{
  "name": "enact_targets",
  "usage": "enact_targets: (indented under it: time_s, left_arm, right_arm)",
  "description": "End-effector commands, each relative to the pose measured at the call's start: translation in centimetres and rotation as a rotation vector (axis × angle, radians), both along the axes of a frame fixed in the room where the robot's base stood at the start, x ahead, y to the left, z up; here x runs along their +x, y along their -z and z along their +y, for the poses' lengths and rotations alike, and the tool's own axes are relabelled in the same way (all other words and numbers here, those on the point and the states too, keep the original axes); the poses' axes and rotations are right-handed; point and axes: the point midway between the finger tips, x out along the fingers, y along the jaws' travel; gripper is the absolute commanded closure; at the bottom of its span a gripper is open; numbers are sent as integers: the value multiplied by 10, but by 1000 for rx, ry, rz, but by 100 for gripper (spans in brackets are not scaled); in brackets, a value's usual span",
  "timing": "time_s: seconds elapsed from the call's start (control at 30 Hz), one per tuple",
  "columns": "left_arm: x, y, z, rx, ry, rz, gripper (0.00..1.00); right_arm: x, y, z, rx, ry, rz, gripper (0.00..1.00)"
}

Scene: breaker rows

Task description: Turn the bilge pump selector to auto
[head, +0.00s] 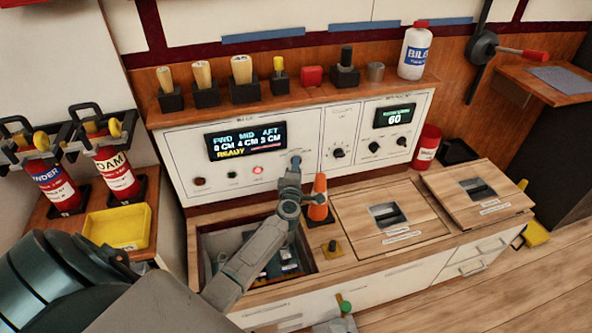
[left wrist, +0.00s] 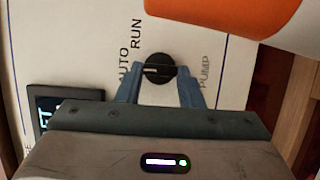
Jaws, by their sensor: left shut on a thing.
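The bilge pump selector (left wrist: 166,74) is a round black knob on the white panel. In the left wrist view its light pointer mark lies toward the AUTO label, with RUN printed up and to the side. My left gripper (left wrist: 160,88) is shut on the knob, one finger on each side. In the head view the left gripper (head: 295,161) reaches the panel (head: 220,181) below and right of the lit display (head: 246,141), and hides the knob. My right gripper is not in view.
An orange cone (head: 319,198) stands close right of my left wrist. An open hatch (head: 214,243) lies below the arm. A red light (head: 258,170) glows on the panel left of the gripper. Other knobs (head: 338,152) sit to the right. Several handled tools stand on the shelf.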

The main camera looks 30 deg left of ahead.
Motion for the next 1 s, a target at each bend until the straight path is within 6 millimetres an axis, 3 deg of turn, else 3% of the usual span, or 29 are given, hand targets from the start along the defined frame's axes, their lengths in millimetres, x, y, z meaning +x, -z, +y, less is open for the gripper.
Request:
enact_targets:
  time_s: [0.27,0.3,0.4,0.77,0.93,1.0]
  left_arm:
    - [-1,1,0,-1,-1,2,89]
    - [-1,1,0,-1,-1,2,61]
    - [0,1,0,-1,-1,2,45]
    - [-6,0,-3,-1,0,2,45]
    - [-31,0,-16,-3,1,3,45]
    - [-45,0,-23,-3,0,3,45]
  right_arm:
    - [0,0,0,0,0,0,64]
    - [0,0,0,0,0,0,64]
    - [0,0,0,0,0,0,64]
    - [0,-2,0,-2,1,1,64]
    - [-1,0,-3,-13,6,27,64]
    - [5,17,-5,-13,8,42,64]
